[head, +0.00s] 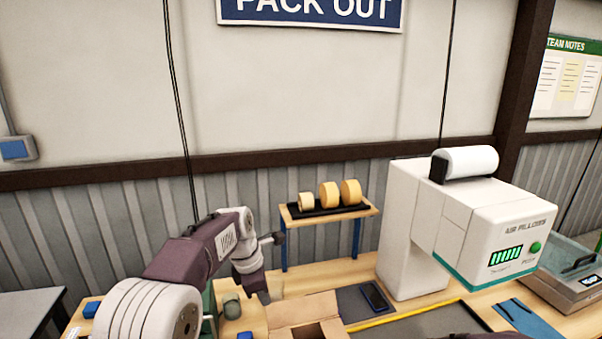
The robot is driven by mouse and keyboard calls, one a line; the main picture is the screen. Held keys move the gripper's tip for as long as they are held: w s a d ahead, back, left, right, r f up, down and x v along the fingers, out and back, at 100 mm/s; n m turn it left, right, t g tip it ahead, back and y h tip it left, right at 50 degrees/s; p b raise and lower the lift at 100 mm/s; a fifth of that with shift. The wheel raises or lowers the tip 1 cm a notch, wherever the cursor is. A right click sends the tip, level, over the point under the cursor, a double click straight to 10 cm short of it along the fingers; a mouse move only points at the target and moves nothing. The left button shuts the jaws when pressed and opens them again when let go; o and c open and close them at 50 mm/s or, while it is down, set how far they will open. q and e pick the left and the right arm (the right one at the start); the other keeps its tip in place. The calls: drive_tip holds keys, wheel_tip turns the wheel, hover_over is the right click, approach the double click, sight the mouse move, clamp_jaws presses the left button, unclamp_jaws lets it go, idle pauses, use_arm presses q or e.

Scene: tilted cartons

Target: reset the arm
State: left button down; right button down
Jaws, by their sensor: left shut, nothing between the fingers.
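My left arm comes in from the lower left, rises to a bend and then points down. Its gripper (264,298) hangs above the wooden bench beside the open brown carton (290,310), at the carton's upper left. The gripper looks shut, with nothing held. The carton is cut off by the bottom edge, so its inside shows only in part. My right gripper is not in view.
A white air pillow machine (405,225) stands on the bench at right. A small shelf (330,213) holds tape rolls behind. A dark phone-like device (374,295) lies on a grey mat right of the carton. A green-grey cup (231,306) stands left of the gripper.

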use_arm(q)
drive_tip(key=s+a+f+m, duration=0.2)
drive_tip(key=s+f+m, duration=0.2)
drive_tip(key=s+m, duration=0.3)
drive_tip(key=s+a+f+m+y+b, duration=0.1)
drive_tip(key=s+a+f+m, duration=0.2)
drive_tip(key=s+f+m, duration=0.2)
drive_tip(key=s+a+f+m, duration=0.3)
drive_tip(key=s+f+m, duration=0.2)
drive_tip(key=s+m, duration=0.3)
drive_tip(key=s, duration=0.4)
drive_tip(key=shift+a+f+m+g+y+b, duration=0.25)
drive_tip(key=shift+m+g+y+b, duration=0.05)
drive_tip(key=shift+m+g+b, duration=0.1)
